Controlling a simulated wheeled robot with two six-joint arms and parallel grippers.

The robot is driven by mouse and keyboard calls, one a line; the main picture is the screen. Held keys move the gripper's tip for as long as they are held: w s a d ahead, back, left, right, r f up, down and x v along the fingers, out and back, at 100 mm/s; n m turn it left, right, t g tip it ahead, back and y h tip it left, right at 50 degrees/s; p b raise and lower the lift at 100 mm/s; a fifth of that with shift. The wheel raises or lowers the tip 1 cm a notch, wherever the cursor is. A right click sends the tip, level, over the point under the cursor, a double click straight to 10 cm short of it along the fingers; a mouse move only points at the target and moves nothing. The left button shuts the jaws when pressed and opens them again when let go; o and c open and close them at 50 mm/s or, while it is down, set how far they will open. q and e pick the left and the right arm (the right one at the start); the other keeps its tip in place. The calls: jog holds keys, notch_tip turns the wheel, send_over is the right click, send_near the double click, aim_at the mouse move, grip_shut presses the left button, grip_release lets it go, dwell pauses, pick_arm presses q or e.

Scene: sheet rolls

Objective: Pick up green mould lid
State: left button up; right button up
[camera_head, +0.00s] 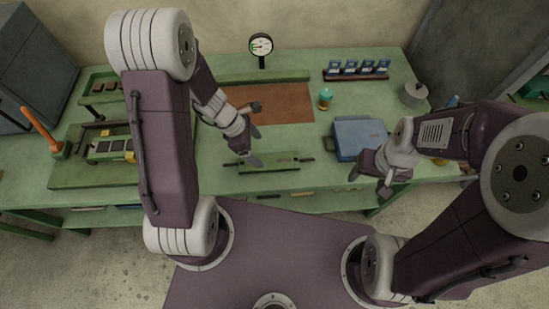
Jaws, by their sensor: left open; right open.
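The green mould lid (280,161) appears to be the flat green bar with a dark handle at each end, lying near the front edge of the green table. My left gripper (257,135) is open, with its fingers spread. One finger overlaps the left part of the lid in the picture; I cannot tell whether it touches. My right gripper (369,185) is open and empty at the table's front edge, in front of the blue box and to the right of the lid.
A blue box (360,136) stands right of the lid. A green tray (65,174) with a mould frame (112,148) is at the left, partly behind my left arm. A brown mat (285,104), a dial gauge (261,45), a teal-topped bottle (325,98) and a blue-block rack (356,70) are further back.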

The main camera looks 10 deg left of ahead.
aim_at(269, 161)
pick_arm(q)
jog(key=shift+s+a+f, duration=0.1)
jog(key=shift+a+f, duration=0.1)
jog(key=shift+a, duration=0.05)
jog(key=b+x, duration=0.2)
jog(key=x, duration=0.1)
jog(key=shift+d+f, duration=0.2)
jog(key=shift+d, duration=0.25)
jog(key=b+x, duration=0.1)
jog(key=x, duration=0.1)
jog(key=b+x, duration=0.1)
jog(key=x, duration=0.1)
jog(key=shift+f, duration=0.45)
jog(key=shift+d+f, duration=0.1)
jog(key=shift+f, duration=0.05)
jog(key=c, duration=0.4)
grip_shut()
